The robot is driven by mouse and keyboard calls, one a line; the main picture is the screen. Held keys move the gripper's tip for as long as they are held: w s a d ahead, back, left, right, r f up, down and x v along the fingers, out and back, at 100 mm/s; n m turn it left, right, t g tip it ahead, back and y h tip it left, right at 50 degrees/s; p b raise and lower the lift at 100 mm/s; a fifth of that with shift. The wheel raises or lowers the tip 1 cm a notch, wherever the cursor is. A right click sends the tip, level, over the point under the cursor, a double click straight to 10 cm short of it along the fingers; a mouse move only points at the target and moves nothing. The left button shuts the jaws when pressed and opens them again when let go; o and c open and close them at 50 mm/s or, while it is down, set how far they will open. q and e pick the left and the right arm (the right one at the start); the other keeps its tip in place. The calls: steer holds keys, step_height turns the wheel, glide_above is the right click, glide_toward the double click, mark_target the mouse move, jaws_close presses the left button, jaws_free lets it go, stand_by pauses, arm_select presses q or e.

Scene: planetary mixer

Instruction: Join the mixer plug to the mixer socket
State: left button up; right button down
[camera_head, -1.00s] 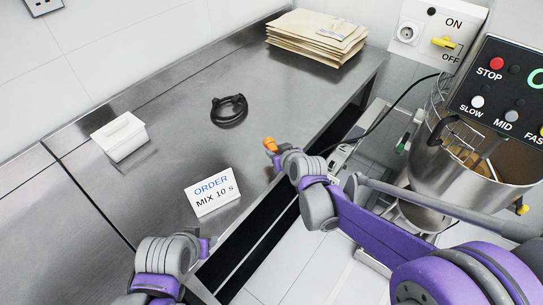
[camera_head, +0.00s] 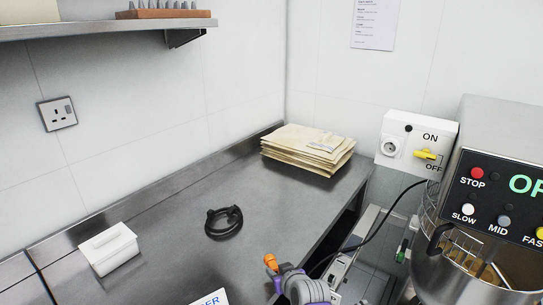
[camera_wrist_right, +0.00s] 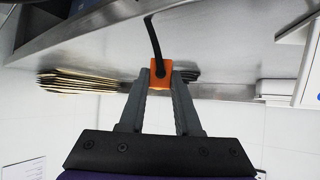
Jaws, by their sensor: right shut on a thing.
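The orange mixer plug (camera_head: 270,261) is in my right gripper (camera_head: 273,268), above the front edge of the steel counter. In the right wrist view the plug (camera_wrist_right: 160,73) sits between the two grey fingertips (camera_wrist_right: 160,82), shut on it, and a black cable (camera_wrist_right: 153,38) runs from it. A second, differently shaped wall socket (camera_head: 58,113) is at the left, also empty. My left gripper is out of view.
The yellow switch (camera_head: 426,154) is beside the round socket. The mixer (camera_head: 500,200) stands at the right. Envelopes (camera_head: 308,150) lie at the counter's back. A black ring-shaped thing (camera_head: 223,222) and a white box (camera_head: 109,248) sit on the counter (camera_head: 170,230). A shelf (camera_head: 100,27) hangs upper left.

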steer(key=s+d+f+m+h, duration=0.2)
steer(key=d+f, duration=0.1)
steer(key=d, duration=0.5)
steer(key=s+d+f+m+h, duration=0.2)
steer(key=d+f, duration=0.2)
steer(key=d, duration=0.4)
steer(key=shift+d+t, duration=0.3)
steer(key=shift+t, duration=0.1)
steer(key=shift+s, duration=0.1)
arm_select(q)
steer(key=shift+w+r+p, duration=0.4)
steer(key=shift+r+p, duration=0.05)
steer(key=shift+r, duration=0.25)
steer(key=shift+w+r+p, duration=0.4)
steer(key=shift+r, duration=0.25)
arm_select(e)
steer(key=s+a+r, duration=0.2)
steer(key=s, duration=0.5)
steer(key=s+a+r, duration=0.2)
steer(key=s+a, duration=0.1)
steer(key=s, duration=0.4)
